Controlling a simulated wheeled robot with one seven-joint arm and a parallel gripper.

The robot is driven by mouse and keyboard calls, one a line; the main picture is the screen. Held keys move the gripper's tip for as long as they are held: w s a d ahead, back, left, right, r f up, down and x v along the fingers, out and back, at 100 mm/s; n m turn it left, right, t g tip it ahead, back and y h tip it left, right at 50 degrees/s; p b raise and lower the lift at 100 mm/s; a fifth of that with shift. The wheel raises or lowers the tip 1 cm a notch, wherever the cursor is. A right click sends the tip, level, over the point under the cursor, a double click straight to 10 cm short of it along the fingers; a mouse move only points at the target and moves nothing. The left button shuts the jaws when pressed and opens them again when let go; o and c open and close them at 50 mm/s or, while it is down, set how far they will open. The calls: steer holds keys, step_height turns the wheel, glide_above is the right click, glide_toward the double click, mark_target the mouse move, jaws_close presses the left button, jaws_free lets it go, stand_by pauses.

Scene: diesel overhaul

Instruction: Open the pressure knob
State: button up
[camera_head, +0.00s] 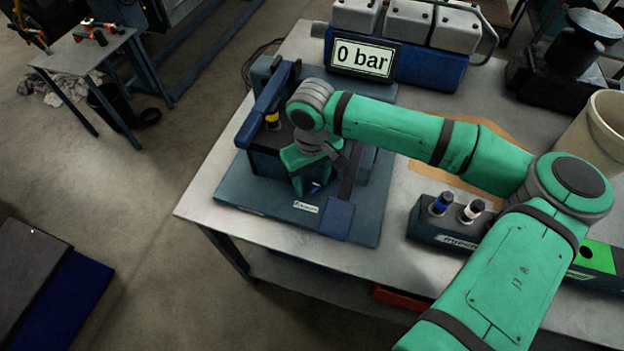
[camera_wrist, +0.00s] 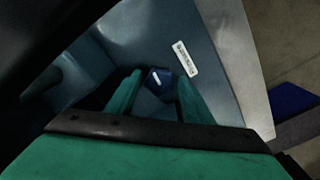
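The pressure knob (camera_wrist: 158,82) is a small dark blue knob with a white mark in the wrist view. It sits on the blue-grey test stand (camera_head: 358,215), near a white label (camera_wrist: 185,58). In the head view the knob (camera_head: 316,186) shows partly beside my green fingers. My gripper (camera_wrist: 159,76) is open, with one finger on either side of the knob in the wrist view. I cannot tell whether the fingers touch it or how much height is between them. The pressure display (camera_head: 361,59) reads "0 bar".
A blue lever (camera_head: 265,102) and a yellow-banded fitting (camera_head: 272,121) stand left of my gripper. A dark block with blue and white nozzles (camera_head: 440,206) is on the metal table (camera_head: 205,205) to the right. A beige bucket (camera_head: 600,130) is at far right.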

mark_target(312, 183)
steer(key=c, duration=0.8)
steer(key=shift+n, duration=0.7)
steer(key=o, duration=1.1)
steer(key=shift+c, duration=0.2)
steer(key=shift+r, duration=0.1)
step_height(312, 183, up, 11)
steer(key=shift+f, duration=0.2)
